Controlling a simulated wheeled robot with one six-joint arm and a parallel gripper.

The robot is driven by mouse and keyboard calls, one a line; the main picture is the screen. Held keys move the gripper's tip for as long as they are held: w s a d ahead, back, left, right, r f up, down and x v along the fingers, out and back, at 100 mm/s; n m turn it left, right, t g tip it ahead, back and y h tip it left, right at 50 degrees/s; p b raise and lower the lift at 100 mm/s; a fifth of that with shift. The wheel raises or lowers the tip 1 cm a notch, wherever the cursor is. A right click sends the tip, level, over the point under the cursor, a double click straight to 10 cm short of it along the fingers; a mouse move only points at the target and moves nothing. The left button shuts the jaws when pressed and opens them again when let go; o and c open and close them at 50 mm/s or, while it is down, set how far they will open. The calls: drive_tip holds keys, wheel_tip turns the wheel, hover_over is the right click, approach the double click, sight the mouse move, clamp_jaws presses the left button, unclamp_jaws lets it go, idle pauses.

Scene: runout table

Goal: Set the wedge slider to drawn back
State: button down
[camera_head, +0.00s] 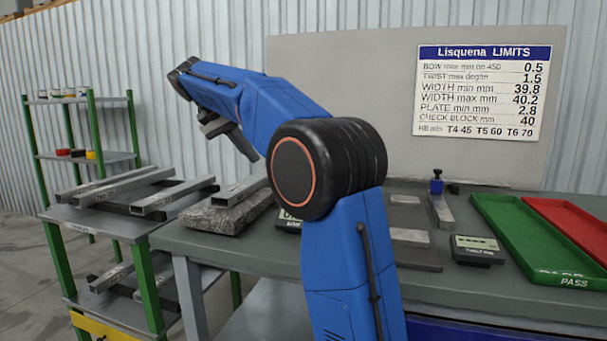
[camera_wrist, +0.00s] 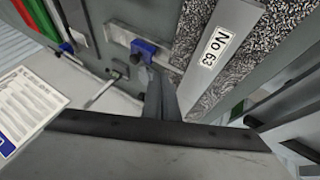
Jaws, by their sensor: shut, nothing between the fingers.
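The likely wedge slider is a blue block (camera_head: 437,187) on a narrow metal strip (camera_head: 443,212) near the back of the table. My gripper (camera_wrist: 160,100) is shut and empty, apart from the blue block. In the head view it shows dark (camera_head: 230,135), raised above the left part of the table, left of the slider.
A rough stone block (camera_head: 215,218) bears a metal bar (camera_head: 240,190); the bar's label reads No 63 in the wrist view (camera_wrist: 221,45). A green tray (camera_head: 510,222), a red tray (camera_head: 562,222) and a gauge (camera_head: 476,249) lie right. A backboard (camera_head: 340,75) stands behind the table.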

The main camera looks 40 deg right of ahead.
drive_tip(key=d+f, duration=0.2)
drive_tip(key=d, duration=0.1)
drive_tip(key=s+d+f, duration=0.1)
drive_tip(key=d+f, duration=0.4)
drive_tip(key=d, duration=0.1)
drive_tip(key=shift+s+d+f, duration=0.2)
drive_tip(key=shift+s+f, duration=0.15)
drive_tip(key=shift+f, duration=0.05)
drive_tip(key=shift+s+d, duration=0.3)
drive_tip(key=shift+d, duration=0.15)
drive_tip(key=s+d, duration=0.4)
drive_tip(key=s, duration=0.1)
drive_tip(key=s+d, duration=0.2)
drive_tip(key=s, duration=0.1)
drive_tip(key=shift+s+d, duration=0.1)
drive_tip(key=shift+f, duration=0.1)
